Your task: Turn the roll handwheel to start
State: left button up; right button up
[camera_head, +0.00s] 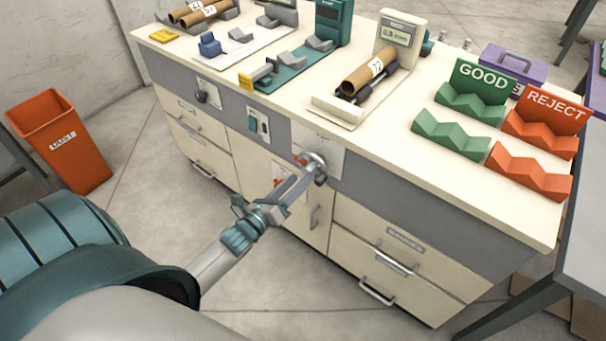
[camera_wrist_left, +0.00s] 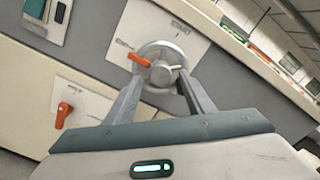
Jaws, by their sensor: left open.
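The handwheel (camera_head: 318,160) is a small grey metal wheel on a white plate on the bench's front panel. In the left wrist view the handwheel (camera_wrist_left: 165,73) has an orange handle (camera_wrist_left: 140,61) pointing up and to the left. My left gripper (camera_head: 306,178) reaches up to the wheel from the front. In the left wrist view the fingers of my left gripper (camera_wrist_left: 160,88) are spread, one on each side of the wheel. I cannot tell whether they touch its rim. The fingers hide part of the wheel in the head view. My right gripper is out of view.
An orange lever (camera_wrist_left: 63,115) sits on another plate beside the wheel. A teal switch (camera_head: 253,124) and black knob (camera_head: 201,96) are further left on the panel. Drawers with handles (camera_head: 378,292) lie below. Green GOOD and orange REJECT racks (camera_head: 530,170) stand on the bench top.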

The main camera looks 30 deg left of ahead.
aim_at(306, 173)
pick_arm(q)
jog(key=w, duration=0.2)
jog(key=shift+w+d, duration=0.15)
jog(key=shift+w, duration=0.45)
jog(key=c, duration=1)
jog(key=shift+c, duration=0.2)
